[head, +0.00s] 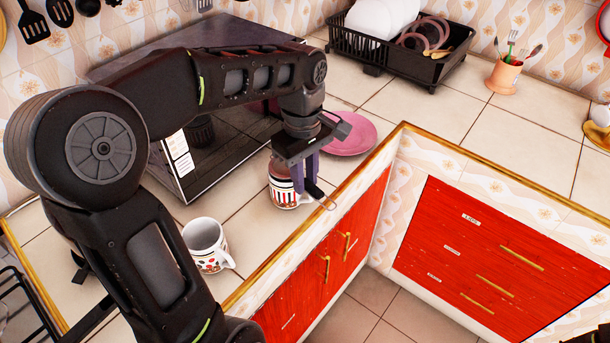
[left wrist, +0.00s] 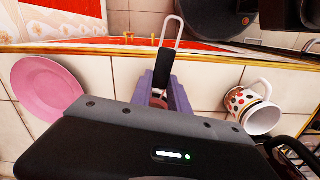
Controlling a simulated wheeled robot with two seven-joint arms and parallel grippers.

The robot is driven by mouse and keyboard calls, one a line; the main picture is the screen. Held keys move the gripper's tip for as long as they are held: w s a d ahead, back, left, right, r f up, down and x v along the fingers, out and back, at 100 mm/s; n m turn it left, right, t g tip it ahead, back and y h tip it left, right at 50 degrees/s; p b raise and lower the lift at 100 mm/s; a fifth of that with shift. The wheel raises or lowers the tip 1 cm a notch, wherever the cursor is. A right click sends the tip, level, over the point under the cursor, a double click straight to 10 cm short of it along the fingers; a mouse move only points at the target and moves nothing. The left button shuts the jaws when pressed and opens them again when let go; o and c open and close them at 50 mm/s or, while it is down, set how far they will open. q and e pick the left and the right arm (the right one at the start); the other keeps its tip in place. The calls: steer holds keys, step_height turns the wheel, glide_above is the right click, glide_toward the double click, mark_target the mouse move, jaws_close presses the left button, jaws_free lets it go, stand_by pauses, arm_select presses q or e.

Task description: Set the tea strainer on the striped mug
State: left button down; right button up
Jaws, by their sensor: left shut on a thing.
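The striped mug (head: 281,187) stands upright on the tiled counter near its front edge, partly hidden by my left gripper. My left gripper (head: 307,190) points down just over and in front of this mug. In the left wrist view, its purple fingers (left wrist: 163,92) are shut on the black handle of the tea strainer (left wrist: 164,60). The handle's wire loop (left wrist: 171,32) sticks out toward the counter's front edge, and it also shows in the head view (head: 329,203). The strainer's bowl is hidden, so I cannot tell whether it touches the mug.
A patterned white mug (head: 206,246) stands to the left. A pink plate (head: 347,134) lies just behind the gripper. A dark microwave-like box (head: 222,158) is close behind my arm. A black dish rack (head: 362,52) and a utensil cup (head: 503,75) stand farther back. The counter between is clear.

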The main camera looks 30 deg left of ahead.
arm_select(q)
steer(key=shift+d, duration=0.1)
stand_by(0.7)
steer(key=c, duration=1.2)
jaws_free()
steer(key=shift+r, duration=0.1)
steer(key=shift+r, duration=0.25)
step_height(320, 180, up, 7)
steer(key=shift+r+p, duration=0.1)
steer(key=shift+p, duration=0.6)
